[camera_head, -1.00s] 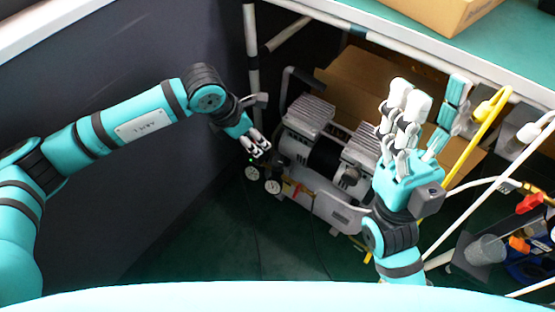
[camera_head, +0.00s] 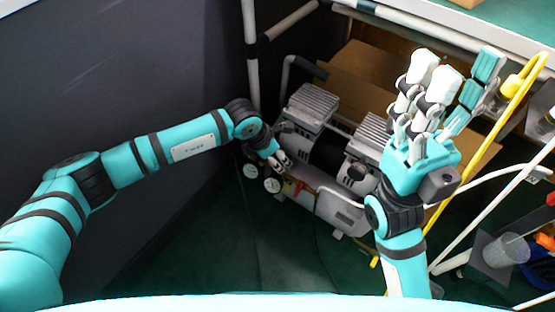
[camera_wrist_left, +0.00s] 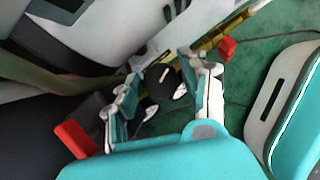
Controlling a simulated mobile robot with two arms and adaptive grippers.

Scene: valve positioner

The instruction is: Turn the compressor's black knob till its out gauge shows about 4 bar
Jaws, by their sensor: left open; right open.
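The grey compressor (camera_head: 328,150) stands on the floor under the table. Two round white-faced gauges (camera_head: 250,170) (camera_head: 272,185) sit at its front left; I cannot read their needles. My left gripper (camera_head: 282,161) is open just above and right of the gauges, with its fingers pointing down at the compressor's front. In the left wrist view, a dark round part with a white mark, apparently the black knob (camera_wrist_left: 158,84), shows between the open fingers (camera_wrist_left: 163,88). I cannot tell whether they touch it. My right gripper (camera_head: 440,90) is open, fingers up, in front of the compressor's right side.
A cardboard box (camera_head: 372,75) stands behind the compressor. A yellow hose (camera_head: 505,120) and white poles are at the right. A red part (camera_wrist_left: 227,48) is close to the left fingers in the wrist view. The green floor (camera_head: 220,245) in front is clear.

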